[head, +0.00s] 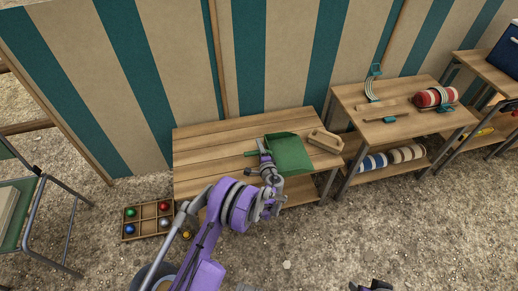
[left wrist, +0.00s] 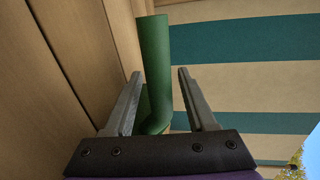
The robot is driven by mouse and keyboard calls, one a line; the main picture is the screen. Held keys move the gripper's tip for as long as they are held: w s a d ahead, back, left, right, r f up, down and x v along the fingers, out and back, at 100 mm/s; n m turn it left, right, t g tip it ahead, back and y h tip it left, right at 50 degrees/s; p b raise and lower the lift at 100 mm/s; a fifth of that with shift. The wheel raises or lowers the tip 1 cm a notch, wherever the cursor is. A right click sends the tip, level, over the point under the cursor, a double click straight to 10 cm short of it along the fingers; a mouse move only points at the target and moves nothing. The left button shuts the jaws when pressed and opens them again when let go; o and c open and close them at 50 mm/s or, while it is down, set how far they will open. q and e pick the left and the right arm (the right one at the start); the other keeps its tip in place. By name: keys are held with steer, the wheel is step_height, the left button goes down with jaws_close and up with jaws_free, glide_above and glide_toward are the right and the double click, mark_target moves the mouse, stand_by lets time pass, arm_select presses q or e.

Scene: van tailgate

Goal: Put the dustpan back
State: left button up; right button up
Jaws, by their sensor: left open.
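The green dustpan (head: 291,154) lies on the wooden table by the striped wall, its pan to the right and its handle pointing left. My left gripper (head: 265,153) is over the handle, at the left side of the pan. In the left wrist view the green handle (left wrist: 155,60) shows between the two open fingers (left wrist: 160,74), with a gap on the right side. I cannot tell whether the left finger touches it. A dark piece of what looks like my right gripper (head: 372,286) shows at the bottom edge; its jaws cannot be made out.
A wooden block-like item (head: 325,141) lies right of the dustpan. A second table (head: 400,100) at right carries a red-striped roll (head: 430,97) and small tools. A compartment box with coloured balls (head: 148,219) sits on the gravel at left. The table's left half is bare.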

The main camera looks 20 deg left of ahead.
arm_select(q)
steer(key=shift+r, duration=0.2)
steer(key=p+v, duration=0.1)
steer(key=v, duration=1.1)
steer(key=s+a+r+n+g+h, duration=0.1)
steer(key=s+a+r+n+g, duration=0.2)
steer(key=s+r, duration=0.35)
steer(key=s+a+r+n+g+h, duration=0.25)
steer(key=s+r, duration=0.25)
steer(key=r, duration=0.3)
steer(key=s+d+r+n+g+h, duration=0.1)
steer(key=s+d+n+h, duration=0.1)
steer(key=s, duration=1)
steer(key=s+d+r+n+g+h, duration=0.2)
steer(key=s+d+n+h, duration=0.1)
steer(key=s, duration=0.9)
steer(key=shift+s+d+n, duration=0.4)
steer(key=shift+d+n, duration=0.15)
steer(key=shift+d, duration=0.45)
